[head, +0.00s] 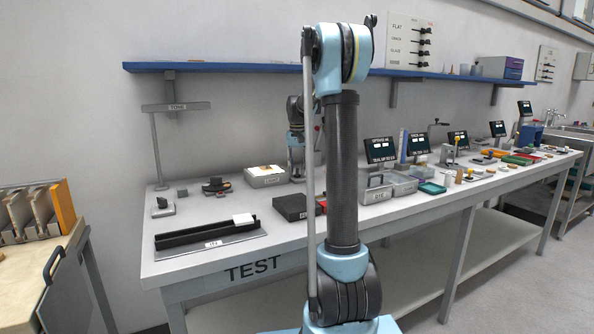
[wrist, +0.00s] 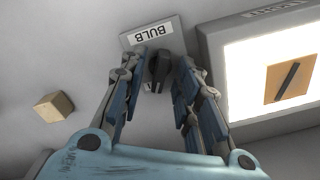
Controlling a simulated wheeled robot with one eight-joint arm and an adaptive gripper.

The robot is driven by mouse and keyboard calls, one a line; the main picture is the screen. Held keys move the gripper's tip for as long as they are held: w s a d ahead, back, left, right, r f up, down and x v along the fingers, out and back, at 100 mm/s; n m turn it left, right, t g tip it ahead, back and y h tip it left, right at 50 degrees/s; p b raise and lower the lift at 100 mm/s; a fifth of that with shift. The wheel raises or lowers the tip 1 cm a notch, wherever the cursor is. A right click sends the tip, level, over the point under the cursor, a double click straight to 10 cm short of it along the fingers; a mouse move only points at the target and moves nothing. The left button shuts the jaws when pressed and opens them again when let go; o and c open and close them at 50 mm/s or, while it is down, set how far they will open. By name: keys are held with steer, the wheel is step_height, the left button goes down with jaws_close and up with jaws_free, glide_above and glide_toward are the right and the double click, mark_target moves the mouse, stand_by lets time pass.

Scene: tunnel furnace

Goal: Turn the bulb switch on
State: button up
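The bulb switch shows in the wrist view as a small plate (wrist: 128,40) with an upside-down BULB label (wrist: 153,32) and a dark knob (wrist: 158,72). My gripper (wrist: 159,66) is open, with one finger on each side of the knob. Gaps show between the knob and both fingers, and I cannot tell how deep the fingers reach. In the head view my forearm end (head: 297,125) comes down beside the light box (head: 265,181); the switch and fingertips are not clear there.
A lit panel (wrist: 245,80) with a brown tile (wrist: 290,78) lies right of the switch in the wrist view. A small tan block (wrist: 54,106) is at left. In the head view a black case (head: 291,208) stands near, and several trays and screens crowd the bench at right.

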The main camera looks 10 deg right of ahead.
mark_target(297, 169)
steer(key=shift+r, duration=0.1)
steer(key=shift+r, duration=3.55)
